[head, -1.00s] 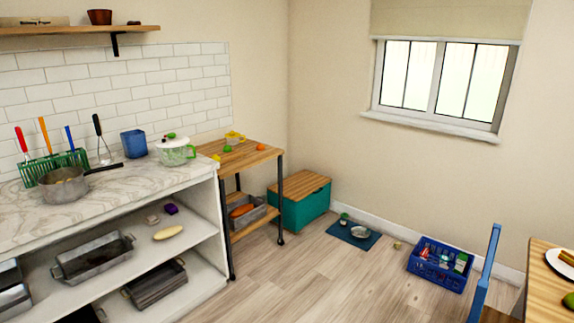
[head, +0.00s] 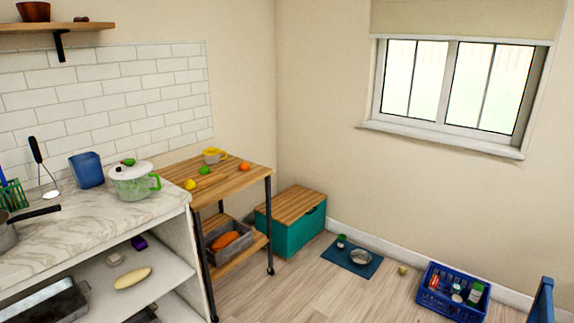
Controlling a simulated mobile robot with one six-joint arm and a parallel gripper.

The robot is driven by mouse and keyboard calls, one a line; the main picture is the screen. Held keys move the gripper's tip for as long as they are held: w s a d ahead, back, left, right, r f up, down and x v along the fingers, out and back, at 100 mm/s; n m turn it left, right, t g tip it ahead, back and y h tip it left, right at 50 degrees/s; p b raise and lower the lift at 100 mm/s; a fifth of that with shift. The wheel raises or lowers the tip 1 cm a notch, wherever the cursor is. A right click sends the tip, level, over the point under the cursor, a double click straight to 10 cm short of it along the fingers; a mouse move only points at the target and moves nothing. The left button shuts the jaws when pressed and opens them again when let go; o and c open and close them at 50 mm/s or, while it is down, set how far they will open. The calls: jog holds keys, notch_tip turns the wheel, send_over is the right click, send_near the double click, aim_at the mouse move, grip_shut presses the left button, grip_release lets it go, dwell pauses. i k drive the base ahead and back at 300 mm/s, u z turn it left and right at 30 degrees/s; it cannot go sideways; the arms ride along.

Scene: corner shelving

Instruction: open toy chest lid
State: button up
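The toy chest (head: 300,234) is a teal box standing on the floor in the corner, below and right of the window-side wall's left end. Its wooden lid (head: 291,203) lies flat and shut on top. A dark notch shows near the top of its right-hand face. The wooden trolley hides part of its left side. My gripper is not in view in the head view.
A wooden trolley (head: 222,170) with fruit and a yellow cup stands left of the chest. A blue mat (head: 338,252) with a bowl, a small yellowish item (head: 402,270) and a blue crate (head: 432,304) lie to the right. A marble counter (head: 90,225) fills the left. Floor in front is clear.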

aim_at(292, 203)
jog(key=u, duration=0.05)
jog(key=i, duration=1.05)
jog(key=u, duration=0.3)
jog(key=i, duration=1.7)
jog(key=u, duration=0.25)
